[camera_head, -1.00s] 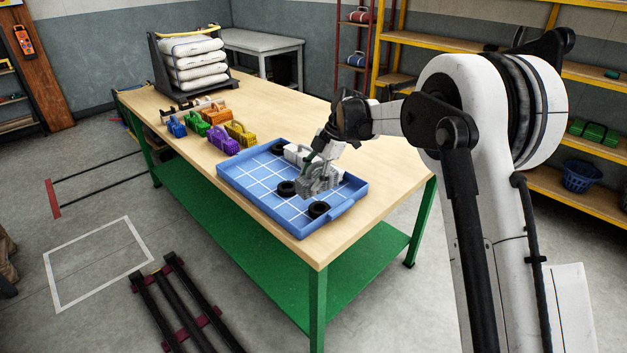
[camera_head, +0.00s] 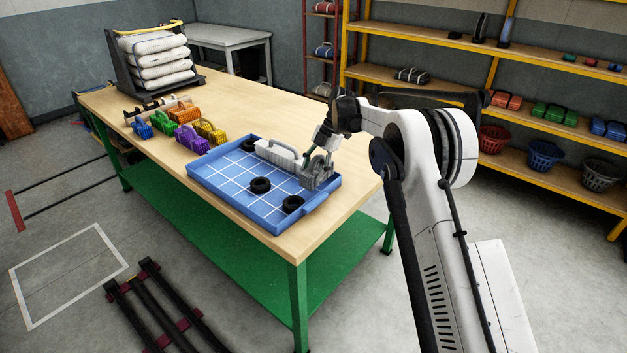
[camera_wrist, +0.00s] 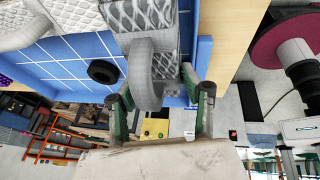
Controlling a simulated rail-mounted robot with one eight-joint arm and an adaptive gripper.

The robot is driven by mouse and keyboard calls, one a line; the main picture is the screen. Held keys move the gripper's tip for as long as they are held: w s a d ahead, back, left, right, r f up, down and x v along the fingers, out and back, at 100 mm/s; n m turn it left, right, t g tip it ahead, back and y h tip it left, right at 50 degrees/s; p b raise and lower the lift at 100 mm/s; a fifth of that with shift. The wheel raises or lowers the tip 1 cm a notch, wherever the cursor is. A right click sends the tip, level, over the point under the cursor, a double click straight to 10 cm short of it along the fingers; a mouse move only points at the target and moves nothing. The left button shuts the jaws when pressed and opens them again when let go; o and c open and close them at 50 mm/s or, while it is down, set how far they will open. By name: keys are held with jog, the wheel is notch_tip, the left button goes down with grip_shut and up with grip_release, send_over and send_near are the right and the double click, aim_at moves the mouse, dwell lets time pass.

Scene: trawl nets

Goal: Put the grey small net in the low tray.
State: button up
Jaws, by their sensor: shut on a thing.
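The grey small net (camera_head: 317,176) is in my gripper (camera_head: 319,156), over the far right corner of the low blue tray (camera_head: 238,203). In the wrist view, my gripper's fingers (camera_wrist: 165,104) are on either side of the net's thick looped handle (camera_wrist: 143,75), with its woven body (camera_wrist: 142,15) beyond. I cannot tell if the net touches the tray floor. A white net (camera_head: 279,153) lies in the tray, just left of the grey one. Several black rings (camera_head: 260,185) also lie there.
Purple (camera_head: 193,139), yellow (camera_head: 208,131), orange (camera_head: 186,112) and blue (camera_head: 142,130) nets stand on the table (camera_head: 130,103) left of the tray. A rack of white rolls (camera_head: 157,60) is behind. The tray's near left squares are bare.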

jog(key=shift+f, duration=2.05)
jog(key=shift+f, duration=0.25)
jog(key=o, duration=1)
jog(key=shift+w, duration=0.1)
jog(key=shift+c, duration=0.2)
jog(key=shift+r, duration=0.15)
